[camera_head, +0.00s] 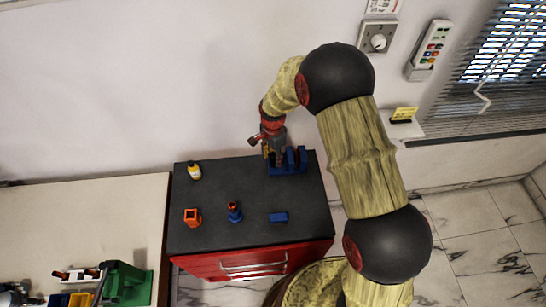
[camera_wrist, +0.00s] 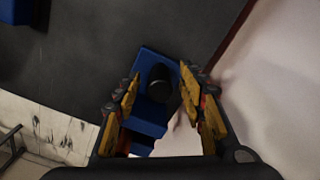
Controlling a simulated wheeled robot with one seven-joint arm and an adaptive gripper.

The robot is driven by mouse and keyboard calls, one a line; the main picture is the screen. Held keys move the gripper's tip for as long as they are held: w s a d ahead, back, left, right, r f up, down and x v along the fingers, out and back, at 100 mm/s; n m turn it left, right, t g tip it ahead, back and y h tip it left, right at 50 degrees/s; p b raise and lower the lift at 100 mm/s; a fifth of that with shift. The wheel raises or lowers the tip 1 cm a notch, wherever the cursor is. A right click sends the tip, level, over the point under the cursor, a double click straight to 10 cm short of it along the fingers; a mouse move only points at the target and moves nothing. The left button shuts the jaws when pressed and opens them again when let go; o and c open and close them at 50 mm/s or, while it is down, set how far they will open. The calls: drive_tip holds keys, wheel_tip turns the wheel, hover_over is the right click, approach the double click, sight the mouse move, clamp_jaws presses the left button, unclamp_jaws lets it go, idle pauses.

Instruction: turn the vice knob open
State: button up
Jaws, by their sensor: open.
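The blue vice (camera_head: 290,169) stands at the back right of the dark-topped red cabinet. In the wrist view the blue vice body (camera_wrist: 150,127) carries a round black knob (camera_wrist: 158,84). My gripper (camera_head: 273,158) is at the left end of the vice, pointing down. In the wrist view its two yellow-and-black fingers (camera_wrist: 159,78) are open, one to each side of the knob in the picture. I cannot tell how far the fingertips are from the knob. In the head view my gripper hides the knob.
The dark cabinet top (camera_head: 255,195) also holds a yellow-and-white bottle (camera_head: 194,171), an orange holder (camera_head: 192,217), a blue-and-orange piece (camera_head: 234,212) and a small blue block (camera_head: 279,217). The white wall (camera_head: 130,90) rises close behind. A pale bench (camera_head: 80,220) stands at left.

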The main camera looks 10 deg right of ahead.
drive_tip(key=shift+c, duration=0.4)
clamp_jaws()
drive_tip(key=shift+n, duration=0.3)
drive_tip(key=n, duration=0.3)
drive_tip(key=shift+n, duration=0.4)
drive_tip(key=n, duration=0.3)
drive_tip(key=shift+n, duration=0.3)
drive_tip(key=n, duration=0.6)
drive_tip(key=shift+b, duration=0.3)
drive_tip(key=n, duration=0.7)
